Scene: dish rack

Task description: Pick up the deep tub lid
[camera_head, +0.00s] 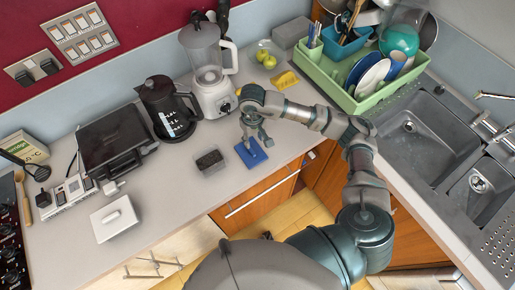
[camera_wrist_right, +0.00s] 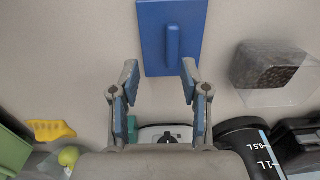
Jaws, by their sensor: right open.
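A blue square lid (camera_head: 251,153) with a raised bar handle lies flat on the counter near its front edge. It shows in the right wrist view (camera_wrist_right: 152,45), with its handle (camera_wrist_right: 173,42) just beyond my fingertips. My right gripper (camera_head: 258,142) is over the blue lid, open and empty; in the wrist view its two fingers (camera_wrist_right: 159,80) are apart, one towards each side of the handle. A white lid (camera_head: 114,218) with a similar handle lies at the counter's left. I cannot tell from the frames which is the deep tub lid. My left gripper is not in view.
A clear tub (camera_wrist_right: 290,97) with a dark block (camera_head: 210,161) in it stands left of the blue lid. A blender (camera_head: 212,95), black kettle (camera_head: 168,110) and yellow object (camera_head: 285,80) stand behind. The green dish rack (camera_head: 325,76) and sink are at right.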

